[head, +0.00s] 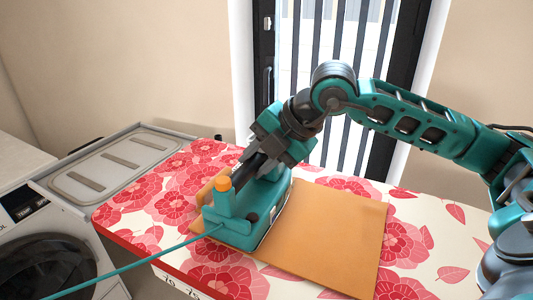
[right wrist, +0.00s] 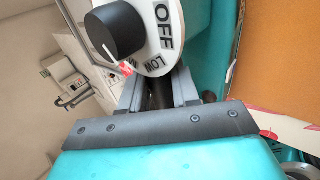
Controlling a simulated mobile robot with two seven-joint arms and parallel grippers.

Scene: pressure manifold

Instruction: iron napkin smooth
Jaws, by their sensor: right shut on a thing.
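An orange napkin (head: 335,225) lies on the floral ironing board (head: 405,250). It looks flat on the right; the iron covers part of its left side. The teal iron (head: 232,232) stands on the left part of the napkin, with an orange knob on its top and a teal cord running off to the lower left. My right gripper (head: 250,172) is shut on the iron's dark handle. The right wrist view shows the iron's dial (right wrist: 140,38) with OFF and LOW marks close to the jaws, and the napkin (right wrist: 275,60) at the right. My left gripper is not in view.
A grey ribbed tray (head: 120,163) adjoins the board's left end. A washing machine (head: 50,260) stands at the lower left. A barred window or door (head: 335,90) is behind the board. The board's right part is clear.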

